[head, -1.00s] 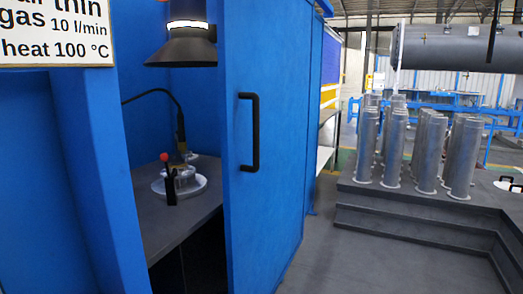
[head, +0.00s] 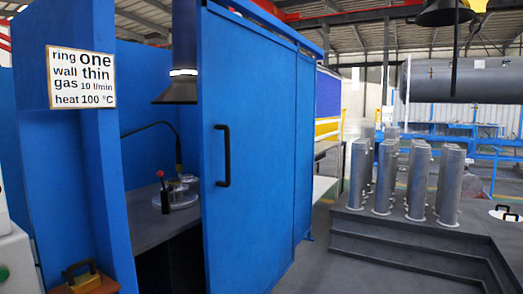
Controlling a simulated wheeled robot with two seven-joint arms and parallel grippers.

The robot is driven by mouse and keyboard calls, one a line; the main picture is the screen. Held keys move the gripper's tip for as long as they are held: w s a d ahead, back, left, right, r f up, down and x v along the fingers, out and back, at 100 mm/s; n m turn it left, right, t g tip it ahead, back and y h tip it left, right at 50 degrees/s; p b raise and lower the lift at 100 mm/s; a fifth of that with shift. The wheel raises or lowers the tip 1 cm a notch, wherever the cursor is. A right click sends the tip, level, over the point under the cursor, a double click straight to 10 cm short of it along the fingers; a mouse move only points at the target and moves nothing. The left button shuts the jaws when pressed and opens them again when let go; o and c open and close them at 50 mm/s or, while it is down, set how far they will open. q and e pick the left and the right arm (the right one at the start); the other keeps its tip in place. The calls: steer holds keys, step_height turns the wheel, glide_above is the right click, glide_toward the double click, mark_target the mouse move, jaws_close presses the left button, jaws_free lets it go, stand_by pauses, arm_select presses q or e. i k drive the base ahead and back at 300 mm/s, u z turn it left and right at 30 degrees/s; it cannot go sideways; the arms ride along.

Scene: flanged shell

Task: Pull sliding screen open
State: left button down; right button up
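The blue sliding screen (head: 254,150) stands upright at the front of a blue booth and covers its right part. Its black vertical bar handle (head: 223,155) is near the screen's left edge. Left of that edge is an opening into the booth, where a grey bench (head: 150,225) shows. The screen hangs under a blue top rail (head: 262,18). Neither of my grippers is in view, and nothing is seen touching the handle.
Inside the booth are a round fixture with a red-knobbed lever (head: 180,192) and a dark hood (head: 181,85). A sign (head: 81,77) hangs on the left wall. Grey cylinders (head: 418,180) stand on a stepped platform (head: 400,240) at right. Floor before the platform is clear.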

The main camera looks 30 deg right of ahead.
mark_target(247, 75)
steer(key=z, duration=0.6)
steer(key=i, duration=1.7)
steer(key=u, duration=0.9)
